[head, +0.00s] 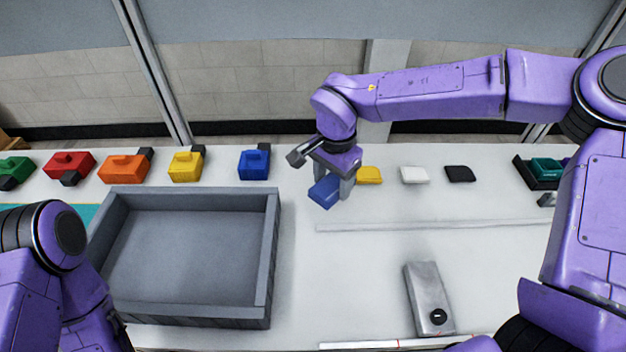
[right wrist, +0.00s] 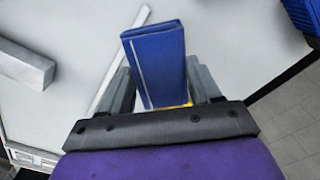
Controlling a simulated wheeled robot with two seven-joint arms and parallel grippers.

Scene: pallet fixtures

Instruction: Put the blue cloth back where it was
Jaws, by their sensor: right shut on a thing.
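The blue cloth (head: 324,191) is a flat, folded-looking blue piece. My right gripper (head: 337,185) is shut on it and holds it tilted, just left of the yellow cloth (head: 369,175). In the right wrist view the cloth (right wrist: 156,60) stands between the two grey fingers of my right gripper (right wrist: 163,82). I cannot tell if its lower edge touches the table. A white cloth (head: 414,175) and a black cloth (head: 460,174) lie further right in the same row. My left arm shows at the lower left, but its gripper is out of view.
A large empty grey crate (head: 262,290) stands left of centre. Several coloured blocks line the back left, with a blue one (head: 254,165) nearest the gripper. A thin strip (head: 440,224) and a grey metal block (head: 426,290) lie in front. A dark tray (head: 527,172) sits at right.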

